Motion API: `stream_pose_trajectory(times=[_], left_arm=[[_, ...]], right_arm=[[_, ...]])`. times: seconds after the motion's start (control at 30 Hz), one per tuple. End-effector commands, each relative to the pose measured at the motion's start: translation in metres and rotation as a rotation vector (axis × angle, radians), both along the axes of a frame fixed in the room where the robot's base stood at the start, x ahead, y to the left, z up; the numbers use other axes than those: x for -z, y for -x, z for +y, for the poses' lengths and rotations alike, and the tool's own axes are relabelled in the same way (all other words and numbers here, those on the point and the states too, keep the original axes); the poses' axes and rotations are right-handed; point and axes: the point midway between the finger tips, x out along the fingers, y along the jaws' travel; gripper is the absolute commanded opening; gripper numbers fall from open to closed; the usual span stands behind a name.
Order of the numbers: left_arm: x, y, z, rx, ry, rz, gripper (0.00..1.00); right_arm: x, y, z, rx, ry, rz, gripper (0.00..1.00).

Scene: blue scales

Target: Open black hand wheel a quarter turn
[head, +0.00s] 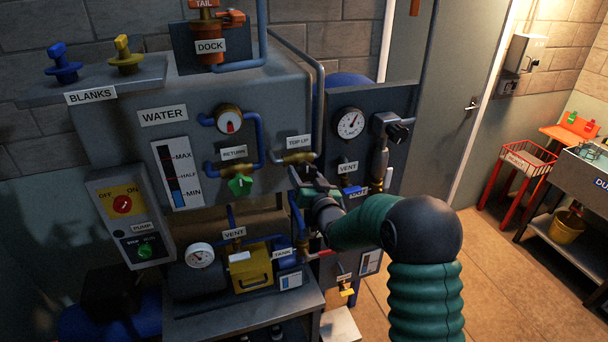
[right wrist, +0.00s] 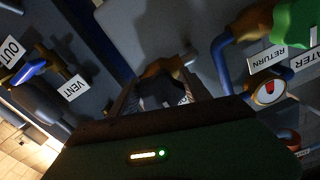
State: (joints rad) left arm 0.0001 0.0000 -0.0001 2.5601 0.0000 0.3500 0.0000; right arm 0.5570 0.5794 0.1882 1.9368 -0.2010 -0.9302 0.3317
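The brass TOP UP valve (head: 298,158) sits on a blue pipe at the right end of the water unit; it also shows in the right wrist view (right wrist: 168,64). A dark, rounded piece (right wrist: 160,92), which looks like the black hand wheel, sits below the brass in that view, between my fingers. My right gripper (head: 303,180) is at this valve, just below the TOP UP label, and hides most of the wheel in the head view. The wrist view is dark, and whether the fingers press on the wheel is unclear. My left gripper is not in view.
The green RETURN wheel (head: 240,185) is close left of my right gripper. A gauge panel (head: 345,100) with another black knob (head: 398,132) stands to the right. A yellow box (head: 250,268) and tank pipes lie below. The tiled floor (head: 500,270) at right has free room.

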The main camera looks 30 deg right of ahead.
Motion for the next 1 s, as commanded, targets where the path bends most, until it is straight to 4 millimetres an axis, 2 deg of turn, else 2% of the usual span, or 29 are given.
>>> stream_pose_trajectory(times=[0.03, 0.27, 0.63, 1.0], left_arm=[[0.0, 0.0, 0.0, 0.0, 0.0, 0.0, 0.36], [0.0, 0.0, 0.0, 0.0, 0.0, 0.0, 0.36], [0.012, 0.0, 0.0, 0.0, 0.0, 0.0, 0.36], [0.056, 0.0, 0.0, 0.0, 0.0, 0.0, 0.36]], right_arm=[[0.0, 0.0, 0.001, -0.002, 0.0, -0.001, 0.46], [-0.001, 0.0, 0.0, -0.001, 0.0, -0.001, 0.16], [0.002, 0.001, -0.001, 0.001, 0.057, 0.01, 0.15], [0.005, 0.001, -0.002, 0.0, 0.318, 0.07, 0.15]])
